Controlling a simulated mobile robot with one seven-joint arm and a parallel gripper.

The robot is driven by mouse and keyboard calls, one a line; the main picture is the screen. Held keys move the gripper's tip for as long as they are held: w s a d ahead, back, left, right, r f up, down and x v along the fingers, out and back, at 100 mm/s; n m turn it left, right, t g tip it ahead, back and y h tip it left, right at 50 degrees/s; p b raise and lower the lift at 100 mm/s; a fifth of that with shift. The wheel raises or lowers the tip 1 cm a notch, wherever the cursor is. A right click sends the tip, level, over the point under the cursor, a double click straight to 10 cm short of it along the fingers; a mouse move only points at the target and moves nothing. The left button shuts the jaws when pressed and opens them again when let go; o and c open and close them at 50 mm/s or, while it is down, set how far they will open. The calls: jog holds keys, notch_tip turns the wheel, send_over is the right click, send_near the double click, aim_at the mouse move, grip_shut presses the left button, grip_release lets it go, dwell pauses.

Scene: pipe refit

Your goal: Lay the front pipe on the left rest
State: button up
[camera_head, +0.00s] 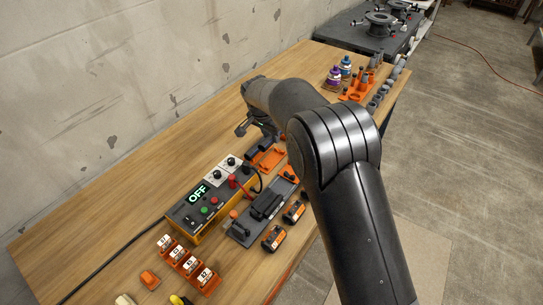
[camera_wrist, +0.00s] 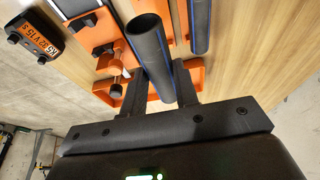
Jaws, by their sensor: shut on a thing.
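In the wrist view my gripper (camera_wrist: 160,88) has its two fingers on either side of a dark pipe (camera_wrist: 150,45) with a blue stripe, and is shut on it. The pipe's open round end points towards the top of the view. A second dark pipe with a blue stripe (camera_wrist: 200,28) lies to the right, apart from the fingers. Orange brackets (camera_wrist: 108,62) stand beside the held pipe; I cannot tell whether it touches them or which is the left rest. In the head view my arm hides most of the gripper and the pipes.
A control box reading OFF (camera_head: 197,193) and a dark clamp fixture (camera_head: 262,205) stand on the wooden bench (camera_head: 120,205). Orange holders (camera_head: 188,262) are at the front. Purple and blue bottles (camera_head: 334,75) stand at the back. The bench's left part is clear up to the wall.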

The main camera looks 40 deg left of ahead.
jog(key=w+d+r+m, duration=0.1)
jog(key=w+d, duration=0.8)
jog(key=d, duration=0.6)
jog(key=w+d+r, duration=0.2)
jog(key=d, duration=3)
jog(key=s+a+f+n+g+y, duration=0.1)
jog(key=s+a+n+g+y, duration=0.1)
jog(key=s+a+n, duration=0.75)
jog(key=s+a+f+n+g+y, duration=0.15)
jog(key=s+a+n, duration=0.35)
jog(key=a+n, duration=0.8)
jog(key=shift+s+a+f+n+g+h, duration=0.6)
jog(key=shift+s+a+n, duration=1.8)
jog(key=shift+s, duration=0.6)
jog(key=shift+s+a+f+n+g+h, duration=0.5)
jog(key=shift+s+a+n, duration=1.95)
jog(key=shift+s, duration=0.6)
jog(key=shift+s+a+f+n+g+h, duration=0.6)
jog(key=shift+s+a+n, duration=1.8)
jog(key=shift+s, duration=0.6)
